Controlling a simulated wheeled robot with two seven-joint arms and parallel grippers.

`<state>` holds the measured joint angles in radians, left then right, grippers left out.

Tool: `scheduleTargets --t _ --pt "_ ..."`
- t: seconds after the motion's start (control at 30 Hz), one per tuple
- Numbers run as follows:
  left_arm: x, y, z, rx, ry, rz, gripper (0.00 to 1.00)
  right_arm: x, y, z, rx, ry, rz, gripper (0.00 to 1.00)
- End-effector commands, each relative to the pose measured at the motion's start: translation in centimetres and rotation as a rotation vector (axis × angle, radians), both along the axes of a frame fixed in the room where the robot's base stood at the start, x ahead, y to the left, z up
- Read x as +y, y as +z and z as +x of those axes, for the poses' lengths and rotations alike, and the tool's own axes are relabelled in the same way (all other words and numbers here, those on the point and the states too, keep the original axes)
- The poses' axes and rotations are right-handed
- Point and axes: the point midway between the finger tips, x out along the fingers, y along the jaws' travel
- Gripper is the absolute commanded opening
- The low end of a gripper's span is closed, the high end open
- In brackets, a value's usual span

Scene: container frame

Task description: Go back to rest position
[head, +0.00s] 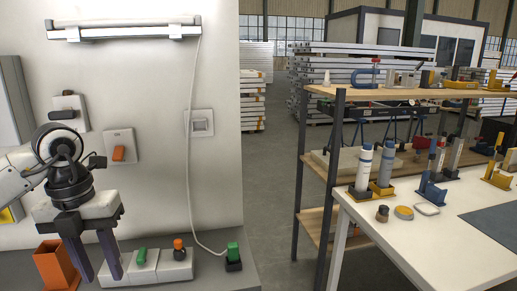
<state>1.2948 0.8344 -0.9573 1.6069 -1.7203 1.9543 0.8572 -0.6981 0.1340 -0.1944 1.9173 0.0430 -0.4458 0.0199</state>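My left gripper (100,277) is at the lower left, in front of the pale wall panel, its arm coming in from the left edge. Its two dark fingers point down and stand apart, with nothing visible held between them. The fingertips appear beside an orange open holder (57,264) on their left and a white block with a green part (143,267) on their right. I cannot tell whether they touch either one. My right gripper is not in view.
A grey ledge (217,277) carries an orange-knobbed block (177,263) and a green plug (233,257) with a white cable. A wooden shelf rack (345,93) and a white table (450,235) with bottles stand right. Grey floor (268,190) between is clear.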

Motion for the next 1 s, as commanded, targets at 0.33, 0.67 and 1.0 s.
scheduleTargets --t 0.33,0.67,1.0 --pt "-9.7 -4.6 -1.7 0.045 -0.168 -0.324 0.34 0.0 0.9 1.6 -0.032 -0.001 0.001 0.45" --pt "-25.9 -5.1 -7.1 0.111 -0.210 -1.065 0.34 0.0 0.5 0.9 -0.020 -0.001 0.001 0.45" --pt "-28.6 -1.7 -3.0 0.060 0.612 -1.910 0.34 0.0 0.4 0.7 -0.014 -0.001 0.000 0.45"
